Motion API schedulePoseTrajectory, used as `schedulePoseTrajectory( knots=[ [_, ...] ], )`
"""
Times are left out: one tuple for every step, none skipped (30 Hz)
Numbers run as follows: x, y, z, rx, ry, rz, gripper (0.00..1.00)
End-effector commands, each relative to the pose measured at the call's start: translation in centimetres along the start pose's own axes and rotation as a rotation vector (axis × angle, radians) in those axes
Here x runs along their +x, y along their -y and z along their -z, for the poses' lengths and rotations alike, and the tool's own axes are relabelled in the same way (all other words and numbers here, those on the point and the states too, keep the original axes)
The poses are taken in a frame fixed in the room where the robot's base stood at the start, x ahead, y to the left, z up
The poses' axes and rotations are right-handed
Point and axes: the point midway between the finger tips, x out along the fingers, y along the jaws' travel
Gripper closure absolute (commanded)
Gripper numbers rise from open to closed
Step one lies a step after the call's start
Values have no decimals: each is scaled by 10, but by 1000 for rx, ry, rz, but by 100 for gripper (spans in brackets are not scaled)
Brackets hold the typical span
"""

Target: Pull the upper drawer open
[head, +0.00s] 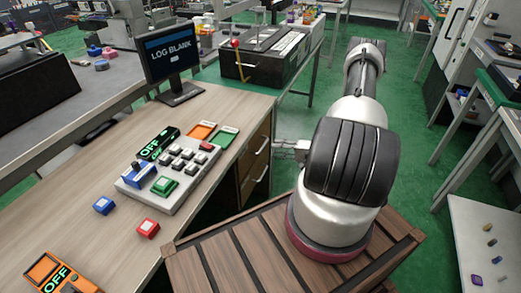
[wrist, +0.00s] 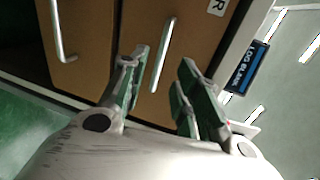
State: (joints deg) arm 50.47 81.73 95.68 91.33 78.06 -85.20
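The upper drawer (head: 257,137) is in the right end of the wooden desk, and its front looks flush. In the wrist view, turned on its side, the upper drawer front (wrist: 190,50) is brown with a pale bar handle (wrist: 162,58). My gripper (wrist: 163,62) is open, with one finger on each side of that handle in the picture. I see no finger clearly touching it. In the head view my gripper (head: 286,149) is just right of the drawers, partly hidden by my arm.
The lower drawer's handle (wrist: 60,32) is at the left in the wrist view. The desk top (head: 95,165) holds a button panel (head: 165,185), coloured blocks and a monitor (head: 172,60). A slatted wooden surface (head: 215,265) lies below my arm. Green floor shows beyond the desk.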

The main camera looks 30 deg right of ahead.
Motion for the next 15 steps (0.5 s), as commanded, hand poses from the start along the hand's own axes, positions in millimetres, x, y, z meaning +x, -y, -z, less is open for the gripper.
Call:
schedulePoseTrajectory(
  knots=[
    [1, 0, 0, -21, 2, 1, 68],
    [2, 0, -1, -33, 3, 1, 68],
    [5, 0, -1, -42, 4, 1, 68],
    [8, 0, -1, -44, 5, 0, 68],
    [12, 0, -2, -45, 6, 0, 68],
    [18, 0, -2, -44, 5, 0, 68],
    [23, 0, -2, -44, 7, 0, 68],
    [28, 0, -3, -44, 8, 0, 68],
    [35, 0, -2, -43, 7, 0, 68],
    [41, 0, -3, -44, 8, -1, 68],
    [46, 0, -2, -44, 8, -1, 68],
    [52, 0, -2, -44, 7, -1, 68],
    [57, 0, -3, -44, 8, -1, 68],
    [61, 0, -2, -44, 7, -1, 68],
    [66, 0, -2, -43, 6, -1, 68]
  ],
)
